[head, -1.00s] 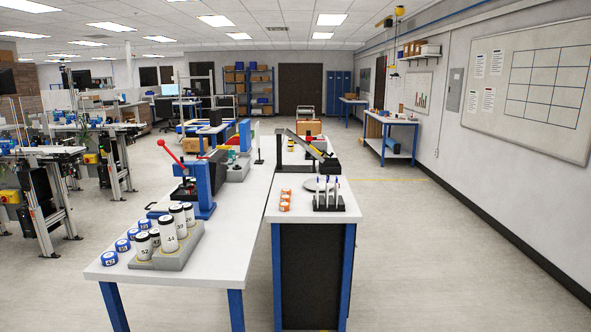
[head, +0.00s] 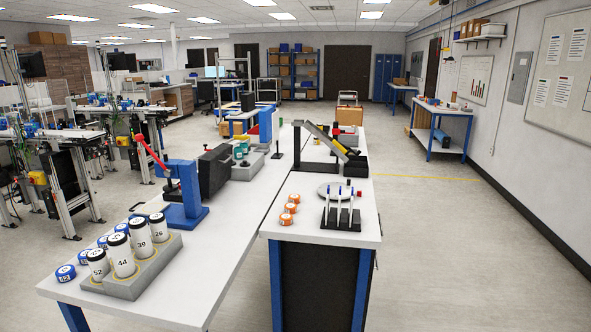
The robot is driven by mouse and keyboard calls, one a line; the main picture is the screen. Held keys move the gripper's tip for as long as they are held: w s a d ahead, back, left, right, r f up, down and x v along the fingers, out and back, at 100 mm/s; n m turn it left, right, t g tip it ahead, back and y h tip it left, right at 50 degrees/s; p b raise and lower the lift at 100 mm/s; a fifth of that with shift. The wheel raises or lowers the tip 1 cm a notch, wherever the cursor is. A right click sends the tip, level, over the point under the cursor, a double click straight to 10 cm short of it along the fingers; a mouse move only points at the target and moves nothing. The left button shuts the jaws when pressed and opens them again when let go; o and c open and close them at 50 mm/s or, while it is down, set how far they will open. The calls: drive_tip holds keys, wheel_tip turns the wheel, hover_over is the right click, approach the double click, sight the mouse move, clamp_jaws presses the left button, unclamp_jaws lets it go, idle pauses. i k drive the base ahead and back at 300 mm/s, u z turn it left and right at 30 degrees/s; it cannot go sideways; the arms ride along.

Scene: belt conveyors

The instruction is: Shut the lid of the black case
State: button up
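A black boxy thing (head: 215,172), which looks like the black case, stands on the left white workbench (head: 165,270) behind a blue press with a red lever (head: 187,195). A dark flat panel of it rises upright, but the press hides part of it, and I cannot tell lid from body. My gripper is not in view.
A grey block with numbered white canisters (head: 135,272) and blue caps (head: 66,272) occupy the bench's near end. The adjoining bench holds orange rings (head: 290,208), a black pen rack (head: 341,218) and a slanted grey bar device (head: 325,140). Floor (head: 435,250) right is clear.

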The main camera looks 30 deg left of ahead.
sight(215, 167)
drive_tip(key=u, duration=1.8)
drive_tip(key=i, duration=1)
drive_tip(key=k, duration=0.6)
drive_tip(key=z, duration=0.5)
drive_tip(key=i, duration=1.8)
drive_tip(key=z, duration=0.35)
